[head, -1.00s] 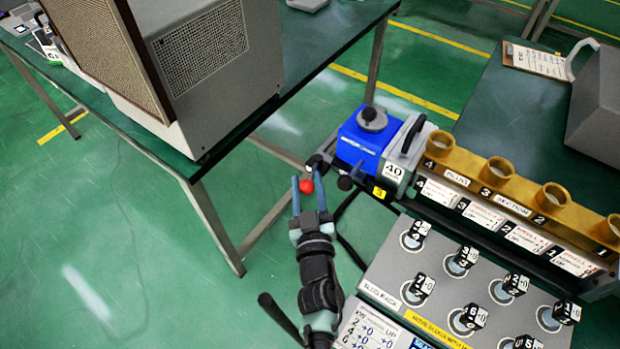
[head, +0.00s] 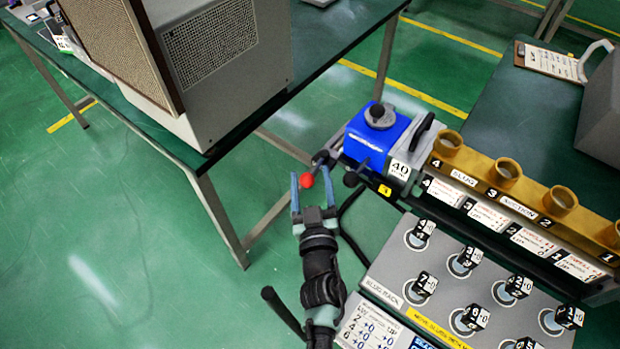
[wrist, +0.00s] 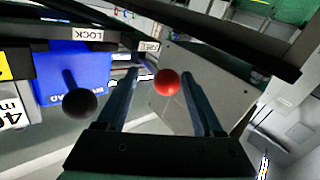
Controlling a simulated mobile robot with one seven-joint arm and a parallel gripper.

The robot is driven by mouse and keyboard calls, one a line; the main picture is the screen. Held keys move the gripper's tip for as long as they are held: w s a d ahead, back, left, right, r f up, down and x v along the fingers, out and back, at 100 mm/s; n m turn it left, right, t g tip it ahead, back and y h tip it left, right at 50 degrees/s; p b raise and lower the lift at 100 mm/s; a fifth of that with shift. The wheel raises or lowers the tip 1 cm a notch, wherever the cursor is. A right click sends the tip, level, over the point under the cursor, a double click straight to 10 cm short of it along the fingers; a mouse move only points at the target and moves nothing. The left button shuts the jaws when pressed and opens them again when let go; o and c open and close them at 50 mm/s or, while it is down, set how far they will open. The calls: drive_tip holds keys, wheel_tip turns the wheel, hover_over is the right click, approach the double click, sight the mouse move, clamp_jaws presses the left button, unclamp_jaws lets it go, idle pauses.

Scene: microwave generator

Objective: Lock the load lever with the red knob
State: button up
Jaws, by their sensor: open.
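The red knob (head: 306,181) sits at the end of the load lever, beside the blue unit (head: 375,138). My gripper (head: 311,188) is open, with its fingers reaching up on both sides of the red knob. In the wrist view the red knob (wrist: 167,82) shows between the two open fingers (wrist: 157,98), apart from both. Labels LOCK (wrist: 87,33) and FREE (wrist: 149,46) show on a dark bar there. The knob is near the FREE label. Most of the lever's shaft is hidden in the wrist view.
A black knob (head: 351,179) sticks out right of the red one; it also shows in the wrist view (wrist: 80,103). A slug rack (head: 420,285) with several numbered cubes and a brass block (head: 475,167) stand at right. A green table (head: 330,45) carries a large box (head: 215,70).

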sight(310, 178)
wheel_tip(310, 178, up, 10)
drive_tip(key=p, duration=0.8)
